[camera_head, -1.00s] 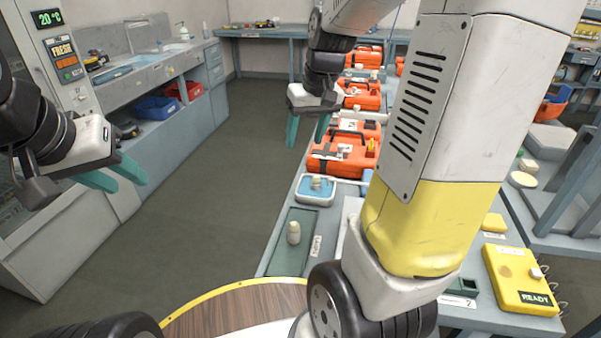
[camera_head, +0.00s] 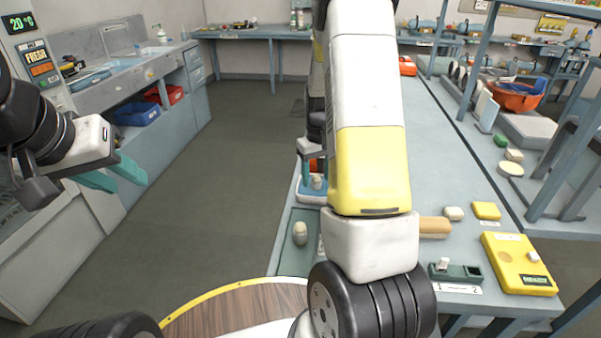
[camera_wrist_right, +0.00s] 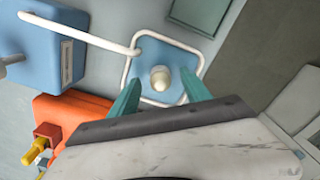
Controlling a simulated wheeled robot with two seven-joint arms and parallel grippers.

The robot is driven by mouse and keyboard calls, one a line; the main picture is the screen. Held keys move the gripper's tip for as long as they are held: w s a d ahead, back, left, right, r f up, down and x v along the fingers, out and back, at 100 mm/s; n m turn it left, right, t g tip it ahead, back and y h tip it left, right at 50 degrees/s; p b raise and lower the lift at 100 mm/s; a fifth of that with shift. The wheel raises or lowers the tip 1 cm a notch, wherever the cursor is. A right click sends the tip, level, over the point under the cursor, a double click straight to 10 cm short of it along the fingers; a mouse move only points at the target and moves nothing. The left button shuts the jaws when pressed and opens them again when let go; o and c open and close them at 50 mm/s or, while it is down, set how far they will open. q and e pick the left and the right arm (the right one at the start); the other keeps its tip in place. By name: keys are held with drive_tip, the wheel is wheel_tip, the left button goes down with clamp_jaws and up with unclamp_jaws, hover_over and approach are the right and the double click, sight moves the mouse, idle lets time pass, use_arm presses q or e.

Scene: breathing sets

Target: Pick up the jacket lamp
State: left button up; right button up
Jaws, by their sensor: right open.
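A small cream knob-shaped piece, which may be the jacket lamp, stands on a blue pad in a white-rimmed tray. In the right wrist view the piece (camera_wrist_right: 160,77) is between and just beyond the teal fingertips of my right gripper (camera_wrist_right: 160,94), which is open and empty. In the head view the piece (camera_head: 317,182) stands left of my right arm, which hides most of that gripper. Another pale rounded piece (camera_head: 300,233) stands in a green tray (camera_head: 290,262) nearer me. My left gripper (camera_head: 122,178) is open and empty, away from the table at the left.
A yellow box (camera_head: 505,252) and a dark green two-slot holder (camera_head: 462,274) lie at the table's near right. The table (camera_head: 440,150) right of my arm is mostly bare.

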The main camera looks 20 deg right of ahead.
wheel_tip(320, 180, down, 2)
drive_tip(key=shift+f, duration=0.1)
clamp_jaws()
idle(0.5)
